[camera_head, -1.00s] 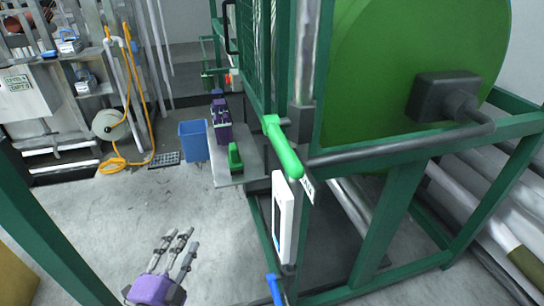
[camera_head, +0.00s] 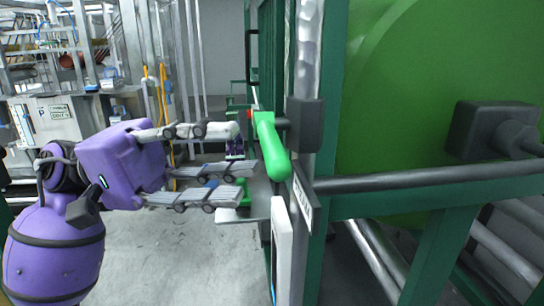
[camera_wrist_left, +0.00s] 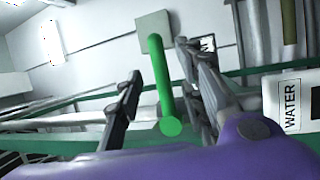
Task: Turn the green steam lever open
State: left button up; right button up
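The green steam lever (camera_head: 271,146) hangs from a dark pivot on the green machine frame, its rounded free end low and tilted slightly right. My left gripper (camera_head: 243,155) is purple with grey jointed fingers. It comes in from the left, fingers spread and pointing right at the lever. In the left wrist view, the green lever (camera_wrist_left: 163,80) lies between the open fingers of the left gripper (camera_wrist_left: 158,60), with visible gaps on both sides. I cannot tell whether any finger touches it. My right gripper is not in view.
A label plate (camera_head: 302,201) and a white panel (camera_head: 282,250) sit just below the lever. A grey bar (camera_head: 400,180) and a big green drum (camera_head: 400,110) are to the right. The wrist view shows a white "WATER" sign (camera_wrist_left: 291,103). Open floor (camera_head: 170,260) is at lower left.

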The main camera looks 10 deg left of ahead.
aim_at(273, 155)
pick_arm(q)
jog(key=p+x, duration=0.1)
jog(key=x, duration=0.5)
jog(key=shift+d+p, duration=0.1)
jog(key=shift+p, duration=0.2)
jog(key=shift+c, duration=0.5)
grip_shut()
